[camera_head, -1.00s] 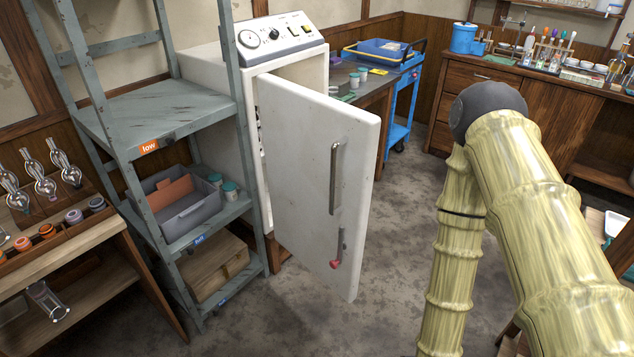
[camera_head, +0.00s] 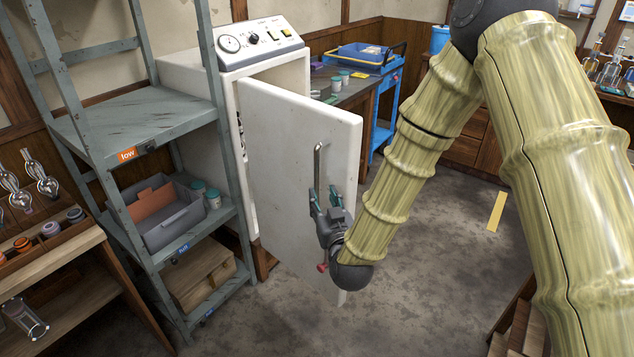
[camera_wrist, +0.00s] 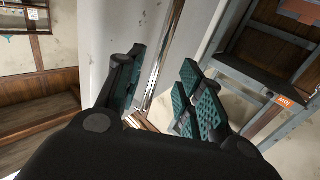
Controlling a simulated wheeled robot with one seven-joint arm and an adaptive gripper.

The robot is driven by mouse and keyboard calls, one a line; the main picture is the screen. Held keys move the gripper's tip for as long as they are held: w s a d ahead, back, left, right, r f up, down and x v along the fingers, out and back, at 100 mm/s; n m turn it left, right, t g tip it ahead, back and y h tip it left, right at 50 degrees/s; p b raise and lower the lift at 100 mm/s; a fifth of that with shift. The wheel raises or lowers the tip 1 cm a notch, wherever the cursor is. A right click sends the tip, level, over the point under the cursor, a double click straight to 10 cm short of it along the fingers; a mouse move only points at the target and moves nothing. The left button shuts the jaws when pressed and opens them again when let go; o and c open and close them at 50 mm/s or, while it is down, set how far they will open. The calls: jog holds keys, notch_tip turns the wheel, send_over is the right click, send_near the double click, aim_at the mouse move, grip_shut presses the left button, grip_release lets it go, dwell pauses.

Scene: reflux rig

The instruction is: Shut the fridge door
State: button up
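The white fridge (camera_head: 185,75) has a control panel on top. The metal bar handle (camera_head: 318,165) is upright on the door's outer face. My gripper (camera_head: 325,198) is at the lower part of the handle, in front of the door. In the wrist view its teal-padded fingers (camera_wrist: 162,72) are spread apart, with the handle (camera_wrist: 165,55) appearing between them. Contact with the handle cannot be told.
A grey shelf rack (camera_head: 150,120) with a grey bin (camera_head: 175,232) stands close to the fridge's left side. A bench with jars (camera_head: 340,80) and a blue cart (camera_head: 385,95) stand behind the door. The floor (camera_head: 430,290) at the right is clear, with a yellow strip (camera_head: 496,211).

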aim_at(318, 184)
jog(key=p+x, duration=0.1)
jog(key=x, duration=0.6)
jog(key=shift+w+a, duration=0.1)
jog(key=shift+w, duration=0.2)
grip_shut()
